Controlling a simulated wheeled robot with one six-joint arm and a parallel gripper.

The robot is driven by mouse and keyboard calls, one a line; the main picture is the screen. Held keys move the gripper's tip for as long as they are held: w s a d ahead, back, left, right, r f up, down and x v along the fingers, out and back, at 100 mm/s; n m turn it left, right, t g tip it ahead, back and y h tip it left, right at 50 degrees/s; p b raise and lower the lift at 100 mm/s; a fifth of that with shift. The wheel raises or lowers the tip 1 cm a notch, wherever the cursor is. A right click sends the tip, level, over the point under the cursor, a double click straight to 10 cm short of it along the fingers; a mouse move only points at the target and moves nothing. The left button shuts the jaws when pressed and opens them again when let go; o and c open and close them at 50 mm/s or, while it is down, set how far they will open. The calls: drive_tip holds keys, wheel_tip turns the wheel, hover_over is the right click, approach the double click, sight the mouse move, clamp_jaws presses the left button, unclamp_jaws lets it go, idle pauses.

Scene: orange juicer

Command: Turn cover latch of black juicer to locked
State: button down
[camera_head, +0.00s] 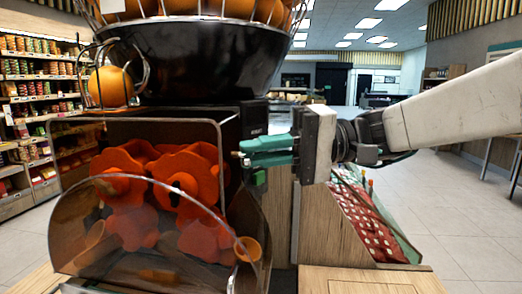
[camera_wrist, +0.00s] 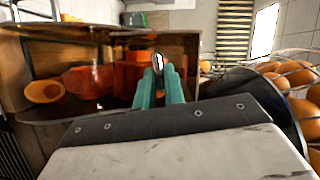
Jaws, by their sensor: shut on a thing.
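The black juicer (camera_head: 195,62) stands at the left in the head view, with a wide black bowl on top. In the wrist view, my fingers (camera_wrist: 158,75) are shut on a small silver piece (camera_wrist: 157,62), which looks like the cover latch. The fingers hide most of it, so I cannot tell its exact angle.
A wire basket of oranges (camera_wrist: 290,72) sits on the juicer top. A single orange (camera_head: 110,86) rests in a wire chute at the left. Open floor (camera_head: 465,215) lies to the right.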

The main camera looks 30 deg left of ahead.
drive_tip(key=shift+w+f+m+g+y, duration=0.1)
drive_tip(key=shift+m+g+y, duration=0.2)
drive_tip(key=shift+m, duration=0.7)
drive_tip(key=c, duration=1.5)
unclamp_jaws()
drive_tip(key=shift+v, duration=3.95)
